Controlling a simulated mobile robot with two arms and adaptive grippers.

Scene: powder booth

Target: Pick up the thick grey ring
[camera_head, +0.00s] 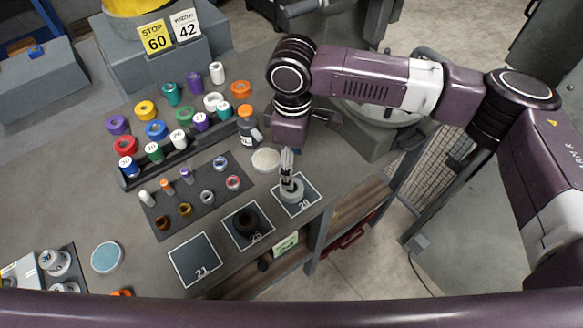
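A thick grey ring (292,194) sits on the dark square pad marked 20 (308,187), near the table's right edge. My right gripper (288,177) comes down from above and its fingertips are at the ring, pointing downward. The fingers look close together from this angle, and they partly cover the ring. I cannot tell whether they grip it, are inside its hole or only touch it. My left gripper is not in view.
Left of it are a pad with a black ring (247,221) and an empty pad marked 21 (196,261). A dark mat (196,210) holds small rings and pegs. Behind stand several coloured spools and a round white disc (266,160). A blue disc (107,257) lies front left.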

